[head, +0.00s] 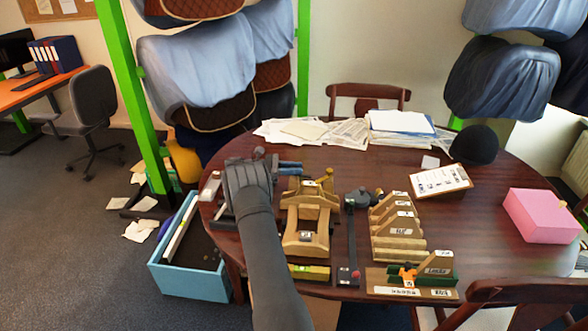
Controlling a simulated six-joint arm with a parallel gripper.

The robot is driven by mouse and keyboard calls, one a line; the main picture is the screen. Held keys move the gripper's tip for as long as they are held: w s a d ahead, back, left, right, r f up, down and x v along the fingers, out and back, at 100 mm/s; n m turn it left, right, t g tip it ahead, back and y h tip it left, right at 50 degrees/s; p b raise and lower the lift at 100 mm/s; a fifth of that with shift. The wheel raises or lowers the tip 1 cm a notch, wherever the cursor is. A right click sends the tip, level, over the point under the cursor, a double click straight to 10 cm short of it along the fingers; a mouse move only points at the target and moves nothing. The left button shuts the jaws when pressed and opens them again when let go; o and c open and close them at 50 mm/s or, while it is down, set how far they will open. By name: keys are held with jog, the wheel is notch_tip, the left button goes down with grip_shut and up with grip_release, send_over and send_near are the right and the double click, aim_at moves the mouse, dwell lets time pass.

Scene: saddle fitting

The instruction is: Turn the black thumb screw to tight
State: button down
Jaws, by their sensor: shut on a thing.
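My gripper (247,176) is at the left part of the dark wooden table, at the end of my grey arm. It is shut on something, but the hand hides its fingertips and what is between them. I cannot make out the black thumb screw for certain. A small dark rounded part (258,152) shows just beyond the hand. To the right of my gripper is a wooden saddle-shaped stand (305,240). A dark bar (351,240) with a dark head lies to the right of that stand.
Blue-handled tools (290,168) lie beside the hand. Wooden templates (395,228) and a labelled board (412,283) stand further right.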

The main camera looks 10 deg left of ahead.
jog(key=shift+m+g, duration=0.7)
jog(key=shift+g, duration=0.4)
jog(key=c, duration=1.3)
grip_release()
jog(key=shift+r, duration=0.5)
notch_tip(320, 180, up, 3)
jog(key=shift+r, duration=0.1)
jog(key=s+d+r, duration=0.1)
jog(key=d+r, duration=0.1)
jog(key=d, duration=0.1)
jog(key=s+d+r, duration=0.2)
jog(key=d, duration=0.2)
jog(key=s+d+r, duration=0.1)
jog(key=d+r, duration=0.1)
jog(key=d, duration=0.1)
jog(key=shift+s+d+r, duration=0.3)
jog(key=shift+d+r, duration=0.1)
